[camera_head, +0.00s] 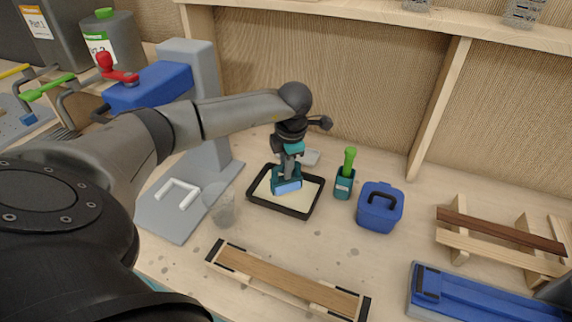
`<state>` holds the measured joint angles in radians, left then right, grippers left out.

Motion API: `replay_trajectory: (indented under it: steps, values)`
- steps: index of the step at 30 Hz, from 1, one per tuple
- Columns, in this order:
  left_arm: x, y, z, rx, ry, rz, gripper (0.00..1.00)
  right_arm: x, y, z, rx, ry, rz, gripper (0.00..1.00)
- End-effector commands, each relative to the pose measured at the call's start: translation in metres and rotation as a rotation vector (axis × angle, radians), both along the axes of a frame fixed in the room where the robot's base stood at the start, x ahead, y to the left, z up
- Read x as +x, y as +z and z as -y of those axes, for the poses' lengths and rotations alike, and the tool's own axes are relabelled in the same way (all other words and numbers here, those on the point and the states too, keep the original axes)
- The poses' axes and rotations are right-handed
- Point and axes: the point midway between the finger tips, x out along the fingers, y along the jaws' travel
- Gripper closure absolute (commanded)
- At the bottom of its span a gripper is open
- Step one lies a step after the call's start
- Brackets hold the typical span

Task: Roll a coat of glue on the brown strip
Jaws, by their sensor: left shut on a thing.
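My left arm reaches in from the left, and its gripper (287,168) points down over a black tray (312,207) of cream-coloured glue. The gripper is shut on a teal and blue roller (288,186). The roller is at the tray, in or just above the glue; I cannot tell which. A light brown strip (285,276) lies in a wooden frame with black ends at the front of the table, apart from the roller. A darker brown strip (500,232) lies on a wooden rack at the right. My right gripper is not in view.
A teal cup (344,186) with a green-handled tool and a blue box (380,206) stand right of the tray. A clear cup (219,206) stands left of it. A grey and blue press (206,120) stands behind my arm. A blue fixture (480,298) is at front right.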

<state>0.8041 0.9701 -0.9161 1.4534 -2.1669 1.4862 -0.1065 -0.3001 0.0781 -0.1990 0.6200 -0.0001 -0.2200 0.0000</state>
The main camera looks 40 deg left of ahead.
Motion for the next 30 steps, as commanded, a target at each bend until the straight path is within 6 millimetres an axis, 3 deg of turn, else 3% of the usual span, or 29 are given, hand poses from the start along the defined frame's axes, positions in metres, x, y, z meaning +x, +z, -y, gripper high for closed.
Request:
replay_trajectory:
  steps: [16, 30]
  values:
    - [-0.001, 0.001, 0.001, -0.001, -0.001, -0.003, 1.00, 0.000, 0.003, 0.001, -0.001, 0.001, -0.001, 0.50]
    - [0.000, 0.040, 0.000, -0.001, 0.000, 0.000, 1.00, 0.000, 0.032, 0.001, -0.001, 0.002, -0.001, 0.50]
